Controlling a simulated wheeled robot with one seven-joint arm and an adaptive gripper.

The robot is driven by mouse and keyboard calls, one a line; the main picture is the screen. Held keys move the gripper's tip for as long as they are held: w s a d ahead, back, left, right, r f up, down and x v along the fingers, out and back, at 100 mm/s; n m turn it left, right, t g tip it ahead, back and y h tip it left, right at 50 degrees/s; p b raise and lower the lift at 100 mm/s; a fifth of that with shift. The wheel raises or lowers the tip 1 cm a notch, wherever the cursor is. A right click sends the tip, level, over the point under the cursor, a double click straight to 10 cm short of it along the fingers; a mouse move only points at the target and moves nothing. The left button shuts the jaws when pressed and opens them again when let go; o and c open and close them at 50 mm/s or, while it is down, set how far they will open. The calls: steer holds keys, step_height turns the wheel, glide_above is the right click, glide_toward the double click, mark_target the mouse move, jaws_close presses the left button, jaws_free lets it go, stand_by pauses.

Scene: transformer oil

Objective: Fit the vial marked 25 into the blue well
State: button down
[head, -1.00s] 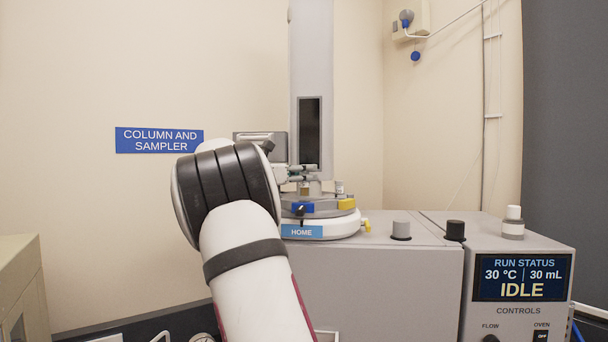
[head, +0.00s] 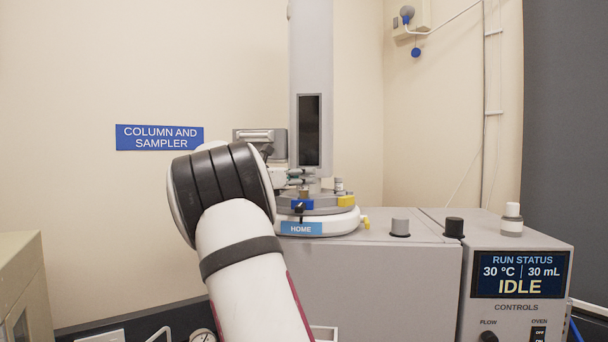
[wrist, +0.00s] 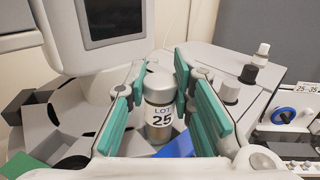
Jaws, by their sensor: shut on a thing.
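The vial marked LOT 25 (wrist: 159,108) is upright with a grey cap, between the green pads of my gripper (wrist: 159,88) in the wrist view. My gripper is shut on it. In the head view my gripper (head: 303,178) is over the round sampler carousel (head: 322,211), partly hidden by my arm. The blue block (head: 302,205) marks the carousel's front left; blue also shows just below the vial in the wrist view (wrist: 178,146). The well opening and the vial's base are hidden, so I cannot tell whether the vial is inside it.
A yellow block (head: 346,201) and another small vial (head: 339,185) are at the carousel's right. The tall grey column (head: 311,75) stands behind. Grey and black knobs (head: 400,229) and a white-capped bottle (head: 512,219) are farther right on the machine top.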

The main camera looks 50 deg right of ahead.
steer(key=shift+f, duration=1.05)
steer(key=c, duration=1.3)
jaws_free()
steer(key=v, duration=1.2)
